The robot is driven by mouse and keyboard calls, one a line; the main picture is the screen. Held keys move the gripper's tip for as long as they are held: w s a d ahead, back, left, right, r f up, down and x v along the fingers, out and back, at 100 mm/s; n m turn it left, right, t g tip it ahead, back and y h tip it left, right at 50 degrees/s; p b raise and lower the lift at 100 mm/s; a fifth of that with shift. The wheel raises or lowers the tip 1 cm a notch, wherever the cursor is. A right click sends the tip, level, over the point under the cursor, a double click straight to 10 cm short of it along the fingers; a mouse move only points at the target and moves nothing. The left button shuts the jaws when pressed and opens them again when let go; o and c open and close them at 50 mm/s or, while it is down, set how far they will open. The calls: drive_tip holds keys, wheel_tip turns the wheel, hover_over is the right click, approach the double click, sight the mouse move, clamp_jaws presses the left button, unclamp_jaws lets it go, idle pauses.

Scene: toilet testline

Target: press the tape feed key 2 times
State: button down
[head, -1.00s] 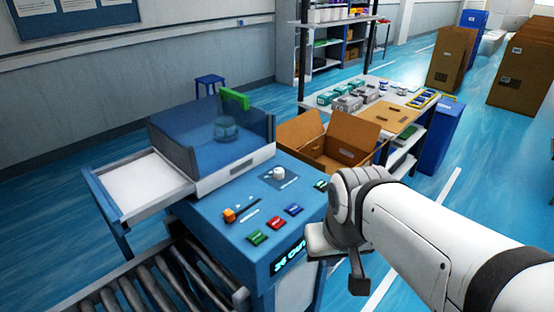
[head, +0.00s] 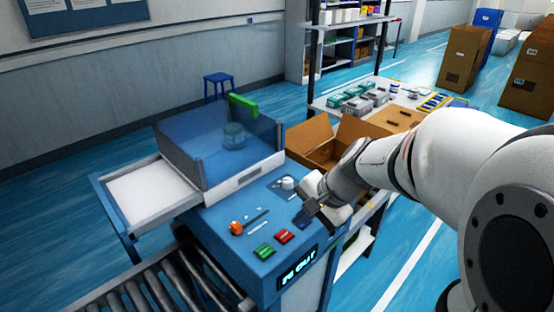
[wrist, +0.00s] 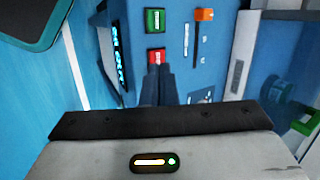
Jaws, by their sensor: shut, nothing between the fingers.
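The blue machine's panel (head: 228,222) carries a green key (head: 264,251) and a red key (head: 284,236) in a row. They also show in the wrist view as green (wrist: 155,21) and red (wrist: 156,55). The key labels are too small to read, so I cannot tell which is the tape feed key. My gripper (head: 306,214) is shut and empty, over the panel just right of the red key, where the blue key sits mostly hidden. In the wrist view the closed fingertips (wrist: 157,72) reach the red key's lower edge in the picture. Contact cannot be told.
An orange-knobbed slider (head: 236,228) and a white knob (head: 287,183) stand on the panel. A lit display (head: 299,268) is on its front face. A clear blue guard (head: 205,140) rises behind. An open carton (head: 318,143) lies beyond, and rollers (head: 195,280) run at the front.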

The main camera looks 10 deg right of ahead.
drive_tip(key=w+d+m+t+y+p, duration=0.1)
drive_tip(key=w+d+m+t, duration=0.2)
drive_tip(key=w+m, duration=0.5)
drive_tip(key=shift+w+d+y, duration=0.4)
drive_tip(key=shift+w+d, duration=0.05)
drive_tip(key=shift+w, duration=0.3)
drive_tip(key=shift+f, duration=0.15)
wheel_tip(320, 180, down, 9)
drive_tip(key=b, duration=0.7)
drive_tip(key=shift+r, duration=0.2)
idle(0.7)
drive_tip(key=shift+f+b, duration=0.45)
